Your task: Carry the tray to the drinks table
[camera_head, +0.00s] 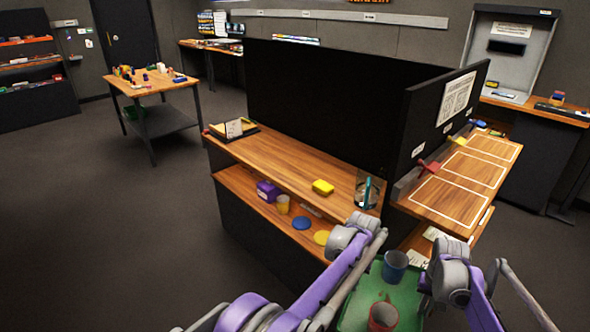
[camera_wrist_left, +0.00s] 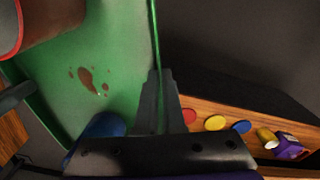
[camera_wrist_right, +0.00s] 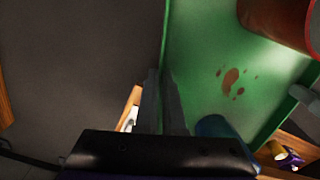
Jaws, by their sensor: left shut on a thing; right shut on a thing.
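The green tray (camera_head: 408,298) is at the lower right of the head view, in front of the wooden counter. A blue cup (camera_head: 395,264) and a red cup (camera_head: 382,316) stand in it. Brown stains (camera_wrist_left: 88,80) mark its floor. My left gripper (camera_wrist_left: 160,108) is shut on one tray wall. My right gripper (camera_wrist_right: 166,108) is shut on the opposite wall. In the head view my wrists hide the grips. I cannot tell for sure which table is the drinks table; a small wooden table (camera_head: 158,91) with several small items stands at the far left.
The counter (camera_head: 285,160) with black partitions (camera_head: 330,100) stands close ahead, holding a yellow block (camera_head: 323,187) and a lower shelf with a purple box (camera_head: 268,191). Shelves (camera_head: 30,60) stand at far left. The grey floor (camera_head: 110,230) at left is clear.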

